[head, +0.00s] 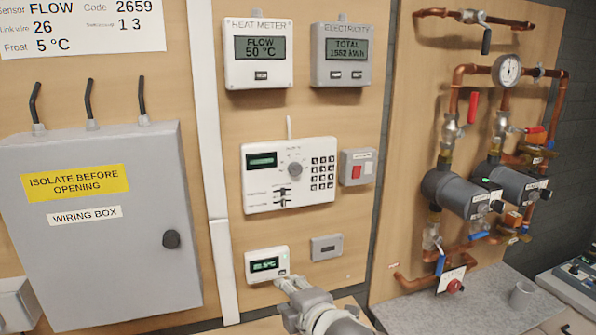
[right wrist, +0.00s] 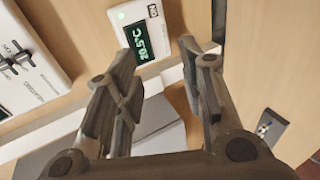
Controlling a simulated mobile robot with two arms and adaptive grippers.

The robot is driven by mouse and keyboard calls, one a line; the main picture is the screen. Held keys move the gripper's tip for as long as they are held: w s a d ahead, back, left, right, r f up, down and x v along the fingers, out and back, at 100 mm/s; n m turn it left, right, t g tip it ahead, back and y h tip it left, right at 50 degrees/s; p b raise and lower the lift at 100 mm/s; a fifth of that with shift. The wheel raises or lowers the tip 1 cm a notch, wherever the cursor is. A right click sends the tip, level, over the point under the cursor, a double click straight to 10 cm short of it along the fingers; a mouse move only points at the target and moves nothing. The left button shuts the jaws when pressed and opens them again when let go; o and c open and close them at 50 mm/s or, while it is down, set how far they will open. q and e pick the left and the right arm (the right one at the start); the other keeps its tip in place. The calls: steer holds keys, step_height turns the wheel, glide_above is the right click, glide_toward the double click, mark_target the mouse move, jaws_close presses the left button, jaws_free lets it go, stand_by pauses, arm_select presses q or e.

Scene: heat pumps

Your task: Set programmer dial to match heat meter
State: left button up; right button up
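The heat meter (head: 258,52) is a white box high on the middle wooden panel; its display reads FLOW 50 °C. The programmer (head: 262,192) is a white unit below it, with a small dark green display I cannot read, a keypad and sliders. Its round grey dial (head: 295,170) sits near the middle. My right gripper (head: 284,284) is low in front of the panel, below the programmer and beside a small white thermostat (head: 266,264). In the right wrist view its fingers (right wrist: 160,48) are apart with nothing between them. My left gripper is not in view.
A grey electricity meter (head: 341,54) hangs right of the heat meter. A red-switch box (head: 357,167) and a small grey box (head: 327,247) are near the programmer. The grey wiring box (head: 110,260) stands left. Copper pipes and pumps (head: 455,192) project at right.

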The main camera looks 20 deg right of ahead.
step_height(320, 180, up, 13)
steer(key=w+d+n+t, duration=0.2)
steer(key=n+t, duration=0.1)
steer(key=n, duration=0.2)
steer(key=n+t+h, duration=0.1)
steer(key=n+t, duration=0.1)
steer(key=n, duration=0.2)
glide_toward(297, 171)
steer(key=w+p, duration=0.1)
steer(key=w, duration=0.1)
steer(key=w+p, duration=0.2)
steer(key=w, duration=0.1)
steer(key=w+p, duration=0.1)
steer(key=w, duration=0.1)
steer(key=shift+w+a+r, duration=0.15)
steer(key=shift+w+r, duration=0.05)
steer(key=shift+r, duration=0.1)
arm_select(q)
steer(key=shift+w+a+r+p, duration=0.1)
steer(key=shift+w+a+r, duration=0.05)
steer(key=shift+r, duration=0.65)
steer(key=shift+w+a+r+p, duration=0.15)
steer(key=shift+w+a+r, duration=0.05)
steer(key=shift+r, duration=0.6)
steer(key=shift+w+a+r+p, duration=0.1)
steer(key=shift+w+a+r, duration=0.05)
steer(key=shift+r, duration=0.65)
arm_select(e)
steer(key=shift+w+f, duration=0.1)
steer(key=shift+w, duration=0.65)
